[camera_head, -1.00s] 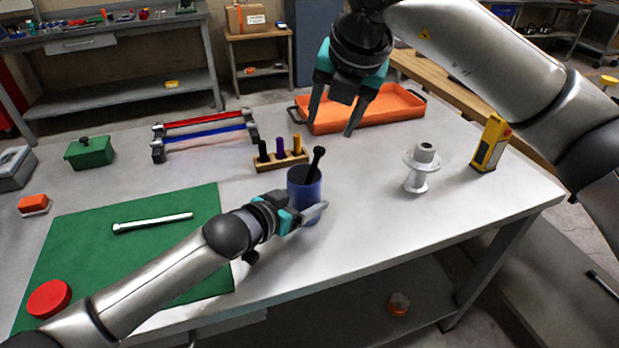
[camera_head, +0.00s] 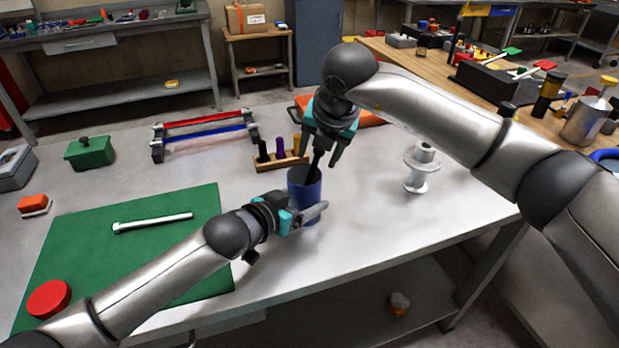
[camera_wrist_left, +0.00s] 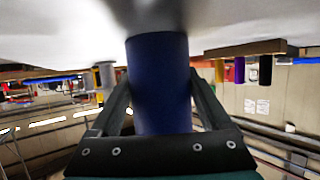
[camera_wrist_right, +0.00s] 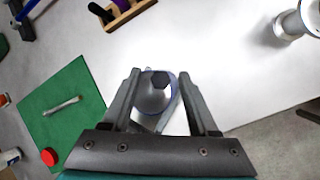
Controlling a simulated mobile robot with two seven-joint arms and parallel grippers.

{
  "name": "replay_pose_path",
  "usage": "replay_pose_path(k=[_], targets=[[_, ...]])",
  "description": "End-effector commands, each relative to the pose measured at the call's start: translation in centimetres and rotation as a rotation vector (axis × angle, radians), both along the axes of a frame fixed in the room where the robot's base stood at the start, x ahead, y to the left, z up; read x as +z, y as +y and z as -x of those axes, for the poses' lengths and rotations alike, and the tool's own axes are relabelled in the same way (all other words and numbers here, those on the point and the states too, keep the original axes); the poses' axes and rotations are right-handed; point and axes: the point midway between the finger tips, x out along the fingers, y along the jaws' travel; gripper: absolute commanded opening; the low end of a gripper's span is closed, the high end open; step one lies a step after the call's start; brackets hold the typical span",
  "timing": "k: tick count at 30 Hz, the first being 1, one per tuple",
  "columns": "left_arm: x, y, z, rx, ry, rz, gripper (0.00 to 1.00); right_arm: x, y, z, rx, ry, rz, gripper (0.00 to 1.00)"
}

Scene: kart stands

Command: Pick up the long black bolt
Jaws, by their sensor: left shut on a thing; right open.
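The bolt's lower end is hidden in the cup.
A wooden block with several coloured pegs (camera_head: 281,161) stands just behind the cup. A white spool (camera_head: 418,170) is to the right. An orange tray (camera_head: 370,118) is behind my right arm. A green mat (camera_head: 190,245) with a silver bolt (camera_head: 153,222) lies left.

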Motion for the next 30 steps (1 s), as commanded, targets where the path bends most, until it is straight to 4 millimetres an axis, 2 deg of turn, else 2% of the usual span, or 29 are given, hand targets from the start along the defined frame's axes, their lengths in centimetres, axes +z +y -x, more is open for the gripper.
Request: replay_pose_path(k=[6, 21, 30], targets=[[-0.07, 0.03, 0.0, 0.001, 0.001, -0.001, 0.24, -0.03, 0.01, 0.0, 0.0, 0.0, 0.0, 0.58], [-0.08, 0.02, 0.01, 0.001, 0.001, -0.001, 0.24, 0.01, -0.04, -0.01, -0.001, 0.0, 0.0, 0.01], [-0.08, 0.03, 0.01, 0.001, 0.001, -0.001, 0.24, 0.02, -0.04, -0.01, -0.001, -0.001, 0.0, 0.0]])
